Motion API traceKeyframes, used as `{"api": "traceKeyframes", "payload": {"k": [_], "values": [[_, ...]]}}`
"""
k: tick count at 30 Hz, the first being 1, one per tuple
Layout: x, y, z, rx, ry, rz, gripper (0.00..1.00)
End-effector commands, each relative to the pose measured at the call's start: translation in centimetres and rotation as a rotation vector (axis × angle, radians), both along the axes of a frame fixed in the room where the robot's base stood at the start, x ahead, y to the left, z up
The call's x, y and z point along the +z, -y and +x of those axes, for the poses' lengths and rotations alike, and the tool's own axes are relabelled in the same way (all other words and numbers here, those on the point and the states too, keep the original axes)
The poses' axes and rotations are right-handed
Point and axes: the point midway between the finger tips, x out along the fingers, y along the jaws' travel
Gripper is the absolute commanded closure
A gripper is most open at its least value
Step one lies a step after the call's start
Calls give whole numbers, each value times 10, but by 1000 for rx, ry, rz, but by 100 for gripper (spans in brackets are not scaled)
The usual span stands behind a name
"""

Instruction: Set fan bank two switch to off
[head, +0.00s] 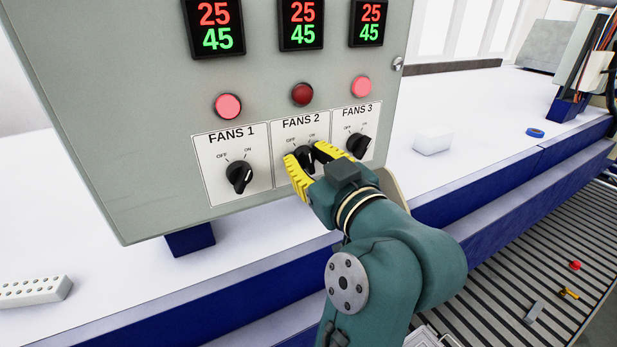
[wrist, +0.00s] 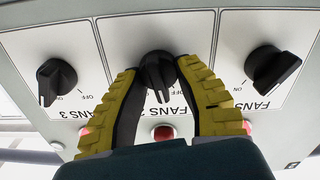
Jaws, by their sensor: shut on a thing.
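The FANS 2 switch is a black rotary knob (head: 305,153) on a white label plate, between the FANS 1 and FANS 3 knobs. My gripper (head: 308,160) has its yellow fingers on either side of this knob and is shut on it. In the wrist view, which is upside down to the panel, the FANS 2 knob (wrist: 158,72) sits between the tips of my gripper (wrist: 158,75). Its handle points roughly toward the label side; the exact setting is hard to tell. The FANS 2 lamp (head: 302,95) is dark red.
The FANS 1 knob (head: 239,177) and FANS 3 knob (head: 359,145) stand close on each side, both turned toward ON. Their lamps (head: 228,106) (head: 361,87) are lit pink. A white block (head: 433,141) lies on the bench to the right.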

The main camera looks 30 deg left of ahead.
Motion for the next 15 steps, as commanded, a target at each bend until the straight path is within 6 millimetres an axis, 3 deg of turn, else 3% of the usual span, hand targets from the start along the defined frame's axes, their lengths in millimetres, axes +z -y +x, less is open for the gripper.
{"api": "traceKeyframes", "payload": {"k": [1,15], "values": [[-6,-1,0,2,32,-19,100],[-4,-2,-1,2,262,-144,100]]}}
